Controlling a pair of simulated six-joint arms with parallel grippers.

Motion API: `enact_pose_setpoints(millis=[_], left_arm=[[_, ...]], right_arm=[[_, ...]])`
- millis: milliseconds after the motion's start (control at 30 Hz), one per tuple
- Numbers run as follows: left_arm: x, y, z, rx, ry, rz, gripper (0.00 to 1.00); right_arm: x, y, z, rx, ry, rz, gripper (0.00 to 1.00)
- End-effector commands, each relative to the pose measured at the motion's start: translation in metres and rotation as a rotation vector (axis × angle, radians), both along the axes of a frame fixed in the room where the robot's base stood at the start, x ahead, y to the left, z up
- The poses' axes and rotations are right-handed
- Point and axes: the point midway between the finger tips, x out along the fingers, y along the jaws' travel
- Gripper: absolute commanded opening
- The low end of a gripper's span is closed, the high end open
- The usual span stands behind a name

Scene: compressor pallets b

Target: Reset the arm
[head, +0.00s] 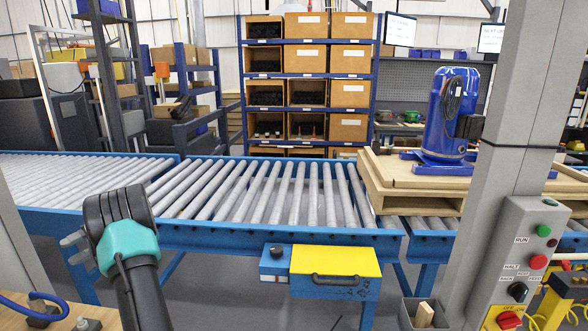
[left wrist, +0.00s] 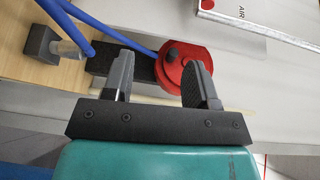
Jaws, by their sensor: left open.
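My left arm rises from the bottom left of the head view, with a teal band and a black wrist. My left gripper (head: 74,238) points left there, in front of the roller conveyor's blue frame. In the left wrist view my left gripper (left wrist: 156,75) is open, with nothing seen held between its fingers. Beyond them is a red round fitting (left wrist: 178,62) on a black block, with a blue hose (left wrist: 105,28) running to it. I cannot tell how far the fingers are from it. My right gripper is not in view.
A roller conveyor (head: 270,195) crosses the scene. A blue compressor (head: 449,115) stands on a wooden pallet (head: 415,185) at right. A grey post and a control box (head: 528,255) stand at front right. A yellow-topped drawer box (head: 335,262) is below the conveyor's front edge.

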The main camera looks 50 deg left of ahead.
Motion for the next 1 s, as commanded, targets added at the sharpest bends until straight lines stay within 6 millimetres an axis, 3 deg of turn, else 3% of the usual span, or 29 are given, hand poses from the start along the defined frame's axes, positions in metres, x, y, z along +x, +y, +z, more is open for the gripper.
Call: enact_pose_setpoints(millis=[33, 233, 467, 767, 1000], left_arm=[[0.018, 0.000, -0.024, -0.045, -0.060, -0.044, 0.53], [0.089, -0.017, -0.117, -0.237, -0.319, -0.207, 0.53], [0.176, -0.066, -0.211, -0.447, -0.588, -0.371, 0.53], [0.284, -0.170, -0.307, -0.700, -0.911, -0.547, 0.53], [0.356, -0.280, -0.360, -0.880, -1.151, -0.663, 0.53]], right_arm=[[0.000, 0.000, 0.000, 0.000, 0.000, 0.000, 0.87], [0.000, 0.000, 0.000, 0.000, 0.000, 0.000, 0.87], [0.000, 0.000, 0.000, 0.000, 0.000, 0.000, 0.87], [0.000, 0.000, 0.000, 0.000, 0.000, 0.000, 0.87], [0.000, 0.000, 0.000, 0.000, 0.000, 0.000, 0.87]])
